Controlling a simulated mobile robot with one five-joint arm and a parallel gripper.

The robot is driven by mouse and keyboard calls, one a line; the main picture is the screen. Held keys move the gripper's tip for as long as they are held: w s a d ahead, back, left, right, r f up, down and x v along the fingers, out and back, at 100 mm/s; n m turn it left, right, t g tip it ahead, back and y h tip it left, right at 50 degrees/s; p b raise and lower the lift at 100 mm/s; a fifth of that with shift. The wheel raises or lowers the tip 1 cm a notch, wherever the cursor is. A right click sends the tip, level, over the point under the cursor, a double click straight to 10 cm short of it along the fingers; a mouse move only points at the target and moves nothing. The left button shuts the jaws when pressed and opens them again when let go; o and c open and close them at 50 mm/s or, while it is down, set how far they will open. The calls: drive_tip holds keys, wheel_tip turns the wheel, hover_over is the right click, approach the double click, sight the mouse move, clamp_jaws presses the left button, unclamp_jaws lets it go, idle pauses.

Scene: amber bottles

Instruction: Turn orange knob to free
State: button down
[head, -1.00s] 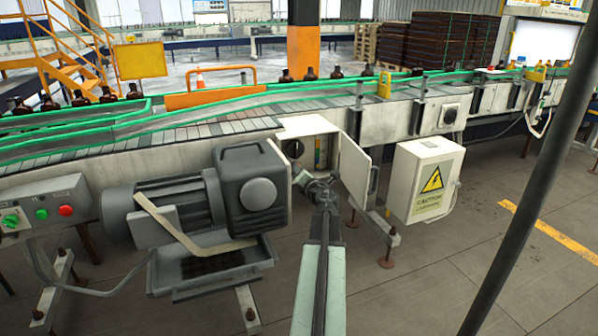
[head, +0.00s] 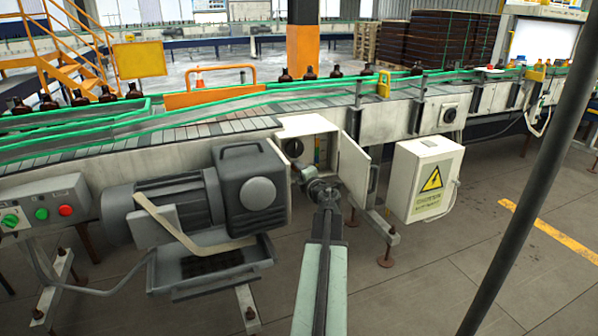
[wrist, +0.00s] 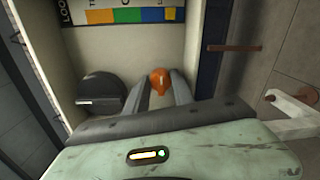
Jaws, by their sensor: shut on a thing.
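The orange knob (wrist: 158,82) shows in the wrist view on the pale back wall inside a small cabinet. My gripper (wrist: 164,84) has a finger on each side of it and is shut on it. The knob's turned position is hard to read from this angle. In the head view my gripper (head: 302,174) reaches into the open cabinet (head: 300,126) on the conveyor's side, and the orange knob cannot be made out there. A strip of coloured blocks on a label (wrist: 130,15) lies beyond the knob in the wrist view.
A black round knob (wrist: 100,92) sits left of the orange one. The open cabinet door (head: 353,170) stands close to the right of my gripper. A grey motor (head: 175,208) is at left, a white caution box (head: 424,180) at right. Bottles (head: 336,71) stand on the conveyor.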

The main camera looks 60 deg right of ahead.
drive_tip(key=shift+w+a, duration=0.1)
drive_tip(key=c, duration=1.1)
unclamp_jaws()
